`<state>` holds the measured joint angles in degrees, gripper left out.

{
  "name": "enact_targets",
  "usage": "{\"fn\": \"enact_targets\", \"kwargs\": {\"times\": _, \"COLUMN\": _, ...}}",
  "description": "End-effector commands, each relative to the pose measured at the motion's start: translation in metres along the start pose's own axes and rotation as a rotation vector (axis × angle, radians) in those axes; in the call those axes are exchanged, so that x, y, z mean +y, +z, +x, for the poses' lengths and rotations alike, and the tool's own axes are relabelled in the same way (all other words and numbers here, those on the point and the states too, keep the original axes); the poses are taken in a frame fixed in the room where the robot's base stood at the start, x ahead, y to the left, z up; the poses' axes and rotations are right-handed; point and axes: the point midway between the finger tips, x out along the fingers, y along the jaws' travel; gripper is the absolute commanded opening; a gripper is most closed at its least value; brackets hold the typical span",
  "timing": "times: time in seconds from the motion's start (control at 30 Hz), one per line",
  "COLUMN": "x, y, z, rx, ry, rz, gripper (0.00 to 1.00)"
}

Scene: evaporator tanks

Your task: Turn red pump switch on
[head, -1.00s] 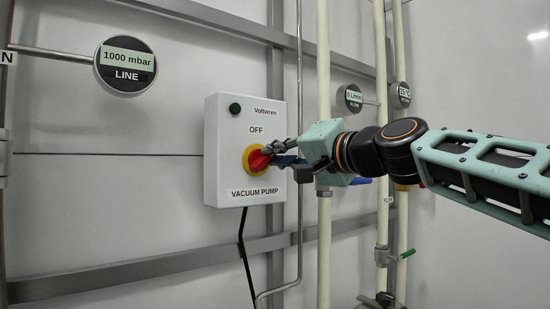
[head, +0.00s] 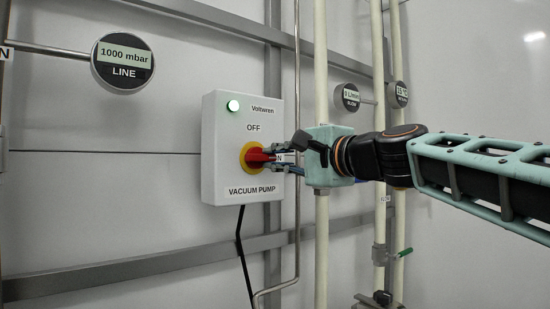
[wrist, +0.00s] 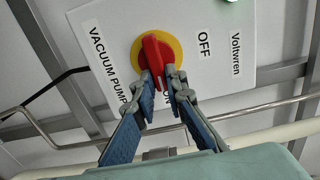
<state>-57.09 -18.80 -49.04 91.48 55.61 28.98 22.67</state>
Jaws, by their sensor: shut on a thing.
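The red pump switch (head: 258,157) sits on a yellow disc (head: 247,149) on the front of the white vacuum pump box (head: 225,170). Its handle points right, toward a partly covered label whose "N" shows. The "OFF" label is above it. My gripper (head: 278,158) reaches in from the right with its fingers shut around the handle's end. In the wrist view my gripper (wrist: 161,78) has one finger on each side of the red switch (wrist: 153,52). The green lamp (head: 233,105) at the top of the box is lit.
A round line gauge (head: 123,62) reading 1000 mbar hangs at the upper left. Vertical pipes (head: 321,230) stand right of the box, behind my gripper. A black cable (head: 241,240) hangs below the box. Grey rails cross the wall.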

Motion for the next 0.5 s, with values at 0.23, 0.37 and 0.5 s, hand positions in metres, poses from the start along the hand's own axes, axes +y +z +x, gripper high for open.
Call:
{"fn": "enact_targets", "kwargs": {"times": 0.23, "x": 0.0012, "y": 0.0008, "z": 0.0004, "rx": -0.002, "ry": 0.002, "rz": 0.017, "gripper": 0.00}}
{"fn": "enact_targets", "kwargs": {"times": 0.37, "x": 0.0013, "y": 0.0008, "z": 0.0004, "rx": -0.002, "ry": 0.002, "rz": 0.017, "gripper": 0.00}}
{"fn": "enact_targets", "kwargs": {"times": 0.5, "x": 0.0013, "y": 0.0008, "z": 0.0004, "rx": -0.002, "ry": 0.002, "rz": 0.017, "gripper": 0.12}}
